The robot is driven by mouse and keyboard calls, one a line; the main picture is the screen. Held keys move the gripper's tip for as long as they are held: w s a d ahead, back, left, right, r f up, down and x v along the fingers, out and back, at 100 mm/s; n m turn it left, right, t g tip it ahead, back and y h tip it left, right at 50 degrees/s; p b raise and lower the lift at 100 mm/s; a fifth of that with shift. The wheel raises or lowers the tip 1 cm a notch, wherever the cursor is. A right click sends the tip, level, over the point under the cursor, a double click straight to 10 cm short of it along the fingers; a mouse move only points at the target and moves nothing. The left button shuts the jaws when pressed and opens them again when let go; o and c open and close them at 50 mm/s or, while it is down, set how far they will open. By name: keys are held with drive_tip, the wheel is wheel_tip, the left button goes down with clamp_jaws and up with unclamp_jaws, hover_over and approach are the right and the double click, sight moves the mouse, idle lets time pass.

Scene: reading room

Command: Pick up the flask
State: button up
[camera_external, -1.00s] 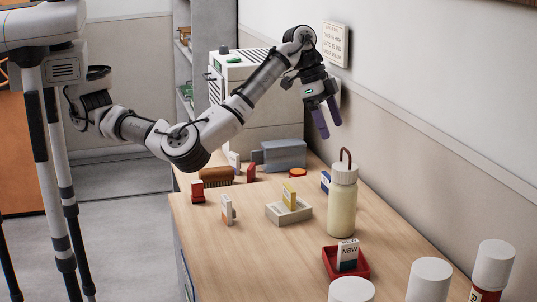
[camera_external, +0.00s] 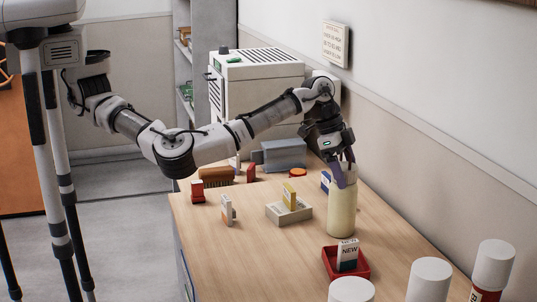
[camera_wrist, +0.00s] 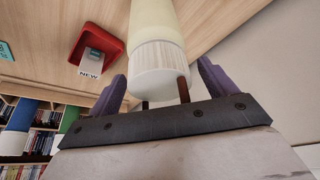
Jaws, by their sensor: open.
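The flask (camera_external: 342,212) is a pale cream bottle with a white lid and a dark red carrying loop. It stands upright on the wooden table near the wall. My gripper (camera_external: 342,172) is open at the flask's top, with its purple fingers around the lid in the outside view. In the wrist view the flask's white lid (camera_wrist: 160,65) lies between the two spread fingers of my gripper (camera_wrist: 160,85), close to the palm. The loop partly shows there beside the lid. I cannot tell whether either finger touches it.
A red tray (camera_external: 360,272) holding a small box marked NEW stands in front of the flask. A pale tray (camera_external: 276,214) with a yellow box is to its left. White-capped containers (camera_external: 429,277) stand at the front right. The wall (camera_external: 440,150) is close behind.

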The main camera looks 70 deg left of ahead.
drive_tip(key=c, duration=1.6)
